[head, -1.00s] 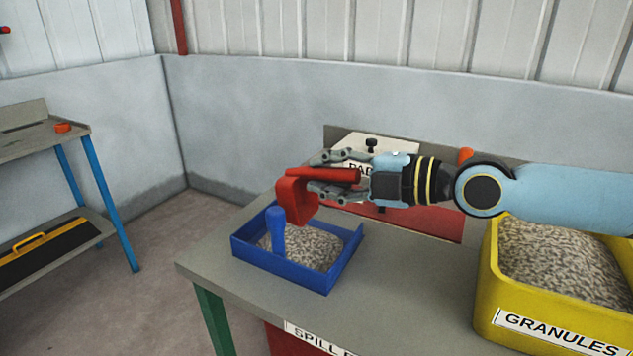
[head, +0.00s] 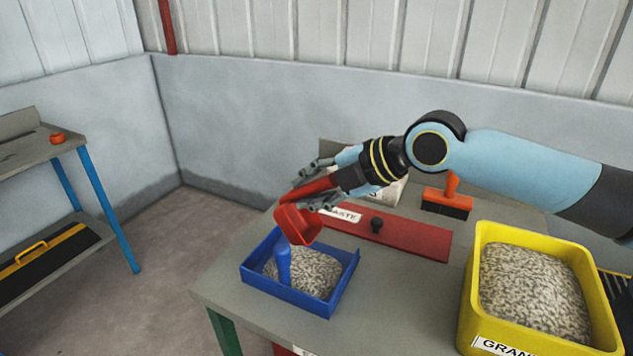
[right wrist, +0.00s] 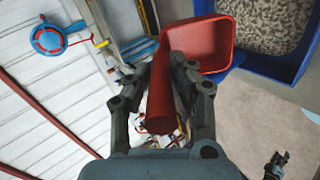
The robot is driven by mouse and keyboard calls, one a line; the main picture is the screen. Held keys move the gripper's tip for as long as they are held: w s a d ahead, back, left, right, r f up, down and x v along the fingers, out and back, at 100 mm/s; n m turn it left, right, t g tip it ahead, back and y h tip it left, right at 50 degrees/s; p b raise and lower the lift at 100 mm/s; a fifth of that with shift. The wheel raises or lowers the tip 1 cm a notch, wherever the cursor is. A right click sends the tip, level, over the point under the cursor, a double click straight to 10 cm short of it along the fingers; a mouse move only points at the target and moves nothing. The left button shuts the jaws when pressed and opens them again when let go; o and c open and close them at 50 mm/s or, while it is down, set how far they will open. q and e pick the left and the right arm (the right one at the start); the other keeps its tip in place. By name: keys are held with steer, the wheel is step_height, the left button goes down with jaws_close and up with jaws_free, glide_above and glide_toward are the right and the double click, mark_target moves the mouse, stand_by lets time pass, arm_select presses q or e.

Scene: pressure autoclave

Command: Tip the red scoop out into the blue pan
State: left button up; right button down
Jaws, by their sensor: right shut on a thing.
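The red scoop (head: 297,221) is held by its handle in my right gripper (head: 313,187), which is shut on it. In the right wrist view the scoop (right wrist: 203,42) shows an empty-looking bowl, with its handle between the fingers (right wrist: 160,85). The scoop is tilted, bowl low, above the back part of the blue pan (head: 352,275). The pan sits on the bench and holds a heap of grey granules (head: 310,272). Its upright blue handle (head: 284,262) stands at the left. The pan also shows in the right wrist view (right wrist: 286,70).
A yellow tub of granules (head: 468,300) stands on the grey bench (head: 225,285) at right. A blue-legged side table (head: 95,190) stands left.

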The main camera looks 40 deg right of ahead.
steer(key=shift+w+a+r+g+h+p, duration=0.3)
steer(key=shift+w+r+g+p, duration=0.35)
steer(key=shift+p, duration=0.4)
steer(key=shift+w+a+r+g+h+p, duration=0.25)
steer(key=shift+w+r+g+p, duration=0.35)
steer(key=shift+p, duration=0.4)
steer(key=shift+w+a+r+g+h+p, duration=0.3)
steer(key=shift+w+g+p, duration=0.2)
steer(key=shift+g+p, duration=0.35)
steer(key=shift+w+a+r+g+h+p, duration=0.2)
steer(key=shift+w+r+g+h+p, duration=0.05)
steer(key=shift+w+g+p, duration=0.5)
steer(key=w+g+h+p, duration=0.1)
steer(key=g, duration=0.1)
steer(key=w+a+g+h+p, duration=0.1)
steer(key=w+g, duration=0.1)
steer(key=shift+w+a+f+g+p, duration=0.1)
steer(key=shift+w+a+g+p, duration=0.1)
steer(key=shift+g+p, duration=0.15)
